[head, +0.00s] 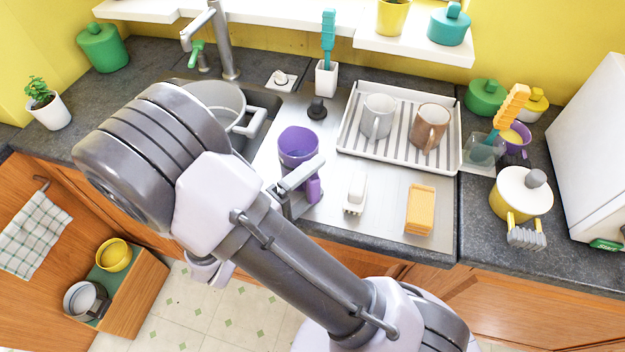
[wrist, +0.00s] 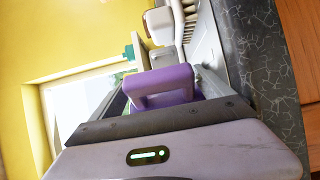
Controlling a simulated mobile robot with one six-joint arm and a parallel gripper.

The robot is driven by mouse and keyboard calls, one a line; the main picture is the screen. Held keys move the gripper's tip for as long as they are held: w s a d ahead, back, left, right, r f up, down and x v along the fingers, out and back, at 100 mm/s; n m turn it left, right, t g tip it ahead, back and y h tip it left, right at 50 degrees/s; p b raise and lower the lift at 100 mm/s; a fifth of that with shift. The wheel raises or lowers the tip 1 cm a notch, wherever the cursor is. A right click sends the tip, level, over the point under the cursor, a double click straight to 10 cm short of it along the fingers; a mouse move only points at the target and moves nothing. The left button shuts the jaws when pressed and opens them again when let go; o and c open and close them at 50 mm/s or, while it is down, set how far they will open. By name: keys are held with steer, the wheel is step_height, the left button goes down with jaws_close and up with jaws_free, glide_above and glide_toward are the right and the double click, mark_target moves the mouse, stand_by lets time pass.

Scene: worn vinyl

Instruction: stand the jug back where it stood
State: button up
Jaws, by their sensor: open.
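The purple jug (head: 298,148) stands upright on the steel drainer beside the sink, its handle (head: 314,190) toward the front edge. My gripper (head: 297,184) is open at the handle, low on the jug's near side. In the wrist view the purple handle (wrist: 160,84) lies between the two spread fingers. I cannot tell whether either finger touches it. The jug's body is mostly hidden behind the handle there.
A white dish rack (head: 345,140) with a grey mug (head: 377,117) and a brown mug (head: 429,128) stands behind right. A white brush (head: 355,193) and orange sponges (head: 420,210) lie to the right. The sink with a grey pot (head: 214,104) is left.

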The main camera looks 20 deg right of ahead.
steer(key=shift+a, duration=0.1)
steer(key=shift+p+v, duration=0.35)
steer(key=shift+v, duration=3.6)
